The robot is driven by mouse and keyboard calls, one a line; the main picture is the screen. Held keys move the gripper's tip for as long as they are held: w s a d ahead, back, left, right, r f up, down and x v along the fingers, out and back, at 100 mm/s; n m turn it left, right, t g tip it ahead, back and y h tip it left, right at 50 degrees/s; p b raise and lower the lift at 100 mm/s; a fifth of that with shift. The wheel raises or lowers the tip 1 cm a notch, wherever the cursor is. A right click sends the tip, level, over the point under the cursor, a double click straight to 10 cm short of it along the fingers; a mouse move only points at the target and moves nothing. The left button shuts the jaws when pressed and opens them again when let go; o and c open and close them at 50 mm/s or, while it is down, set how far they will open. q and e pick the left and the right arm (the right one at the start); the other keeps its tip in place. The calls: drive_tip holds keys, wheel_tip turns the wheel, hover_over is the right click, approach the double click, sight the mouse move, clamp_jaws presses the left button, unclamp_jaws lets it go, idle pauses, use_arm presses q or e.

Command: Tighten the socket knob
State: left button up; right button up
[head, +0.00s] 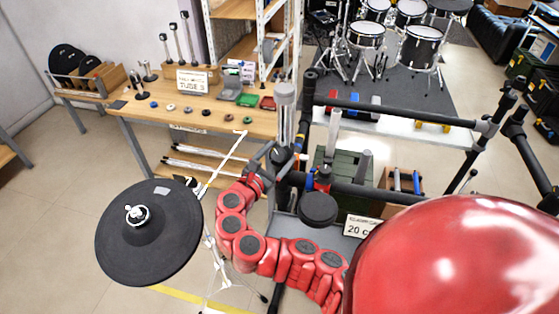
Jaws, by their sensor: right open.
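My right gripper (274,158) is open at the end of the red arm. Its fingers are beside a dark clamp (284,154) at the foot of an upright grey tube (285,98) on the black rack. The socket knob is too small to single out there. I cannot tell whether the fingers touch the clamp. My left gripper is not in view.
A black round pad (165,250) stands on a stand at lower left. A wooden bench (228,118) with small discs is behind. A black rack bar (400,112) runs right. A glossy red surface hides the lower right.

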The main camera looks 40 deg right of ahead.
sight(278, 158)
drive_tip(key=shift+r, duration=0.4)
wheel_tip(278, 158, up, 3)
drive_tip(key=shift+f+b, duration=0.2)
drive_tip(key=shift+b, duration=0.25)
drive_tip(key=shift+s+a+p, duration=0.15)
drive_tip(key=shift+a+p, duration=0.1)
drive_tip(key=shift+p, duration=0.25)
drive_tip(key=shift+s+a, duration=0.15)
drive_tip(key=shift+s, duration=0.1)
drive_tip(key=s+a+p, duration=0.1)
drive_tip(key=s+a, duration=0.2)
drive_tip(key=s, duration=0.3)
drive_tip(key=s+a+r+p, duration=0.1)
drive_tip(key=s+a, duration=0.3)
drive_tip(key=s, duration=0.3)
drive_tip(key=shift+a+r, duration=0.25)
